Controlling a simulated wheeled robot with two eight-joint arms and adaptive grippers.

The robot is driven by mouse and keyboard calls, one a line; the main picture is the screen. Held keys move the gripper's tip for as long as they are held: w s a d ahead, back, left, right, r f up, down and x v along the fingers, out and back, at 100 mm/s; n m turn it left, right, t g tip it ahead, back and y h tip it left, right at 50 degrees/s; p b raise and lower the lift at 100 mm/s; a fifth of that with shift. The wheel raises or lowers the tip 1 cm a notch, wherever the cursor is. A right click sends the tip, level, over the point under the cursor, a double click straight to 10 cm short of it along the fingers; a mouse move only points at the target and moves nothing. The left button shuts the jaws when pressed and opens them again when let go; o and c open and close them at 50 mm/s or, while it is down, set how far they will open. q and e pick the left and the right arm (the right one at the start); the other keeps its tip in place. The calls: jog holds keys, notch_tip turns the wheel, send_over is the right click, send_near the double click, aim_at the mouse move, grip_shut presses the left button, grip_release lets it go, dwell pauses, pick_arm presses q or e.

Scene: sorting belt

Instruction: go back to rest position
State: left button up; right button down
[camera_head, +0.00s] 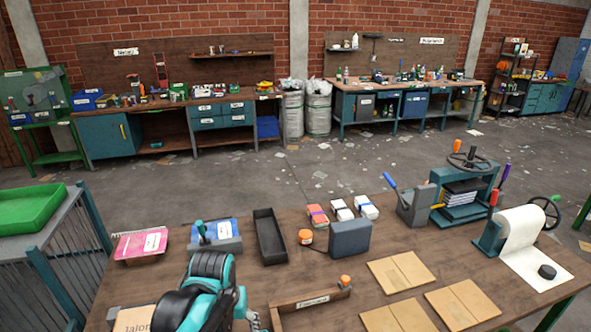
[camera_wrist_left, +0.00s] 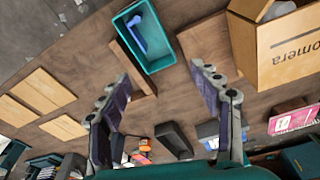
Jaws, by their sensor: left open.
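My left arm (camera_head: 205,290), teal and black, comes in at the bottom of the head view, over the near edge of the wooden table. Its fingers are mostly out of sight or hidden there. In the left wrist view my left gripper (camera_wrist_left: 162,85) is open, its two grey fingers wide apart. Nothing is held between them. A teal bin (camera_wrist_left: 158,68) with a blue item (camera_wrist_left: 137,36) inside lies beyond the fingertips. My right gripper is in neither view.
The table (camera_head: 360,265) holds a black tray (camera_head: 270,238), pink notebook (camera_head: 140,244), dark blue box (camera_head: 350,238), brown envelopes (camera_head: 402,270), a press (camera_head: 468,188) and a paper roll (camera_head: 515,235). A cardboard box (camera_wrist_left: 270,50) stands near the gripper. A green tray (camera_head: 28,209) is at left.

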pick_arm(q)
jog(key=s+a+f+t+b, duration=0.1)
jog(key=s+a+t+b, duration=0.1)
jog(key=s+t, duration=0.3)
jog(key=shift+s+a, duration=0.65)
jog(key=shift+s, duration=0.75)
